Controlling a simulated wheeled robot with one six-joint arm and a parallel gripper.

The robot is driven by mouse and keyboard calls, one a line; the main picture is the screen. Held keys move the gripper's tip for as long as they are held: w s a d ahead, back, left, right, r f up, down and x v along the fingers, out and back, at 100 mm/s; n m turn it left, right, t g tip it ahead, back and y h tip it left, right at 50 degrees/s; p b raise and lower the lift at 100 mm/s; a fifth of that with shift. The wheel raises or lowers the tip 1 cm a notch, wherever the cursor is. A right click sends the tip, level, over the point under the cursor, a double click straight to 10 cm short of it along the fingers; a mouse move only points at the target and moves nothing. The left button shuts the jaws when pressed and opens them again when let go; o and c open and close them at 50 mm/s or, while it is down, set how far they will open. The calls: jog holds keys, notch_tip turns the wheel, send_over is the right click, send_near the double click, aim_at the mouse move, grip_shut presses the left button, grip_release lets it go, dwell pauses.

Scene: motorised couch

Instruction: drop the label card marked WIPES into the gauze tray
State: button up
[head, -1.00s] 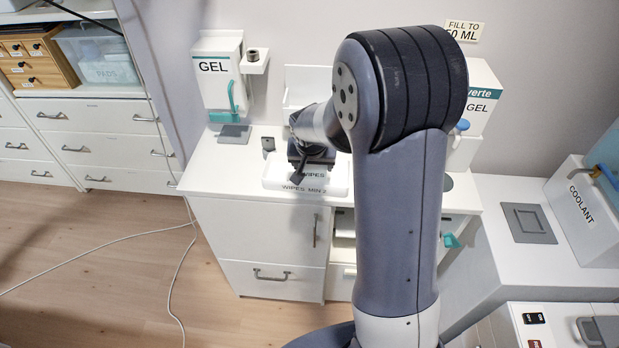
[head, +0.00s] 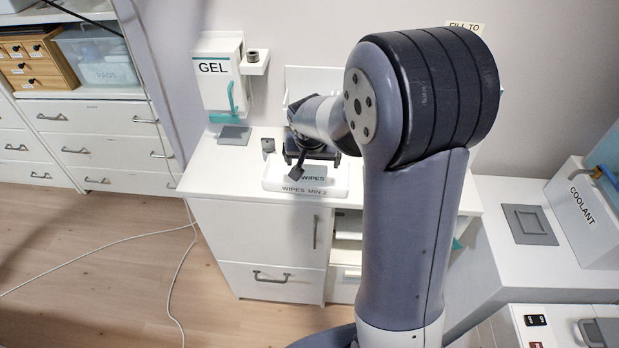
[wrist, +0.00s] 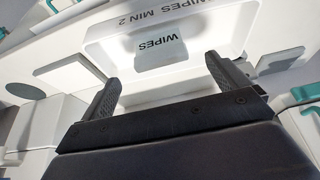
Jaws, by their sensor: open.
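A white card marked WIPES (wrist: 162,50) lies inside a shallow white tray (wrist: 100,34) whose front rim reads WIPES MIN 2. In the head view the card (head: 313,178) shows partly below my gripper, in the tray (head: 285,187) on the counter. My gripper (wrist: 162,70) is open, with its two fingers apart and nothing between them. In the head view my gripper (head: 316,164) is over the tray; the arm hides part of the counter. I see no label reading gauze, so I cannot tell which tray is the gauze tray.
A GEL dispenser (head: 217,80) hangs on the wall behind the counter (head: 222,165). A COOLANT box (head: 585,215) stands at the right. The counter's left end is largely clear.

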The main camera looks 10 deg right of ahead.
jog(key=d+v, duration=0.1)
jog(key=v, duration=0.6)
jog(key=shift+a+r+b, duration=0.3)
jog(key=shift+a+b, duration=0.1)
jog(key=shift+a, duration=0.15)
jog(key=shift+s, duration=0.1)
jog(key=p+x, duration=0.1)
jog(key=x, duration=0.9)
jog(key=shift+f, duration=0.25)
notch_tip(320, 180, up, 5)
jog(key=p, duration=0.3)
jog(key=shift+f+p, duration=0.1)
jog(key=shift+p, duration=0.2)
jog(key=shift+f, duration=0.1)
